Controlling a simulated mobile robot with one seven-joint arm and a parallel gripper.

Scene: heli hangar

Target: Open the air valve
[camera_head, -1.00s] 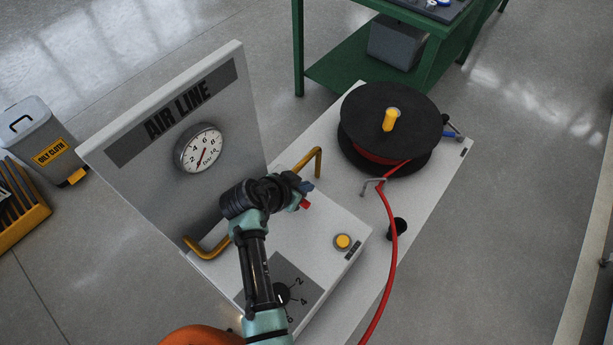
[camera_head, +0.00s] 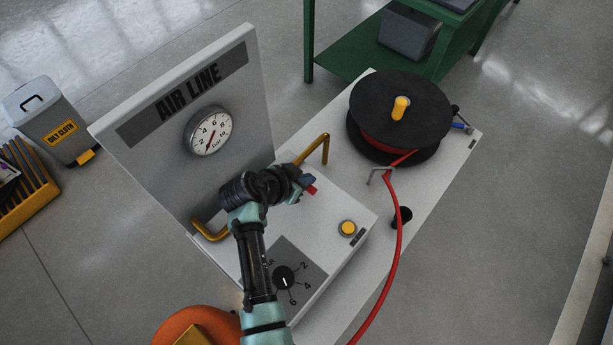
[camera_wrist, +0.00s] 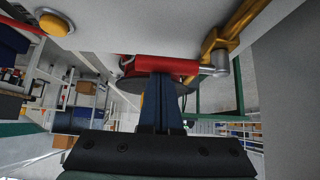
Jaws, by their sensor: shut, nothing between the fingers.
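The air valve shows as a red lever (camera_head: 312,191) beside the yellow pipe (camera_head: 325,150) on the white AIR LINE unit. In the wrist view the red lever (camera_wrist: 165,66) lies sideways across the fingertips, with a silver valve body (camera_wrist: 217,60) at its right end under the yellow pipe (camera_wrist: 238,28). My gripper (camera_head: 305,181) is at the lever. Its blue fingers (camera_wrist: 160,82) are shut together, with their tips at or just under the lever's middle; I cannot tell whether they touch it. The arm hides part of the valve in the head view.
A round gauge (camera_head: 208,134) is on the upright panel (camera_head: 160,150). A black dial (camera_head: 284,277) and a yellow button (camera_head: 347,228) are on the unit. A black hose reel (camera_head: 385,105) with a red hose (camera_head: 396,245) stands to the right. A green bench (camera_head: 350,62) is behind.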

